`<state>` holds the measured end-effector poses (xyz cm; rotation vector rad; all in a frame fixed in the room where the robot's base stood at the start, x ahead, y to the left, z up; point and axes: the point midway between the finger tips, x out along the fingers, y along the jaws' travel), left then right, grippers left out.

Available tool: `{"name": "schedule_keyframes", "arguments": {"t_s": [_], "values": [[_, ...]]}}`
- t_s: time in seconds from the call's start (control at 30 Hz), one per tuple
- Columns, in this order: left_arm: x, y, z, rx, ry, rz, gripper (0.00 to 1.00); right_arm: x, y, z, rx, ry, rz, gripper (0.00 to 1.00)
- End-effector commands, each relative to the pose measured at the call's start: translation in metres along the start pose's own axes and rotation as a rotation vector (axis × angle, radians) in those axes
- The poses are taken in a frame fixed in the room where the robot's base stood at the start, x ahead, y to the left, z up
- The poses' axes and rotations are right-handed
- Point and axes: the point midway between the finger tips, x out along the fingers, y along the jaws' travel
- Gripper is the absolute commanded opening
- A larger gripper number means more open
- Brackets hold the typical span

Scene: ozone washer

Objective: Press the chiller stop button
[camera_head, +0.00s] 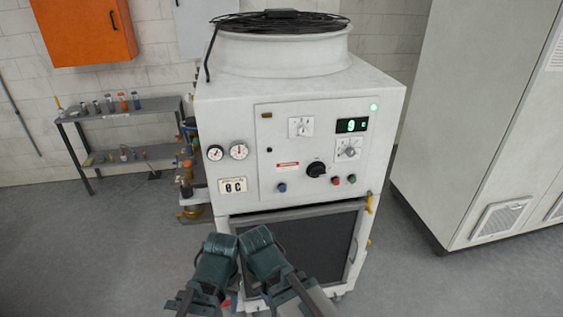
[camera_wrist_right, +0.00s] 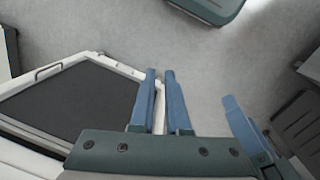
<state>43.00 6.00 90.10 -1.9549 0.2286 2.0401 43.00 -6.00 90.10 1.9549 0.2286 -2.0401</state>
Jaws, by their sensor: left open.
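The chiller is a white cabinet (camera_head: 228,100) in the head view. Its front panel carries a red button (camera_head: 335,181), the likely stop button, beside a green button (camera_head: 351,178). A blue button (camera_head: 281,187) sits further left. My left gripper (camera_head: 216,262) is low in front of the chiller, below and left of the buttons; its fingers are hidden in this view. My right gripper (camera_head: 262,253) is close beside it, also below the panel. In the right wrist view its two blue fingers (camera_wrist_right: 160,98) are close together with nothing between them. Neither gripper touches a button.
A black knob (camera_head: 316,169) sits left of the red button, with a lit display (camera_head: 351,125) above. The dark grille (camera_head: 315,243) is below the panel. A tall grey cabinet (camera_head: 480,120) stands at right, a shelf (camera_head: 120,114) at left. Grey floor lies between.

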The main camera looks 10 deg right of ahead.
Motion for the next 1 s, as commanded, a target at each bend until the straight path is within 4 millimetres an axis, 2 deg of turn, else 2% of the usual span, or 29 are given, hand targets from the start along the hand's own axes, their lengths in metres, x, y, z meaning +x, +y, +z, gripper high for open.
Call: {"name": "schedule_keyframes", "arguments": {"t_s": [0.07, 1.0], "values": [[0.0000, 0.0000, 0.0000, 0.000, 0.000, 0.000, 0.50, 0.0000, 0.0000, 0.0000, 0.000, 0.000, 0.000, 0.00], [0.0000, 0.0000, 0.0000, 0.000, 0.000, 0.000, 0.50, 0.0000, 0.0000, 0.0000, 0.000, 0.000, 0.000, 0.00]]}}
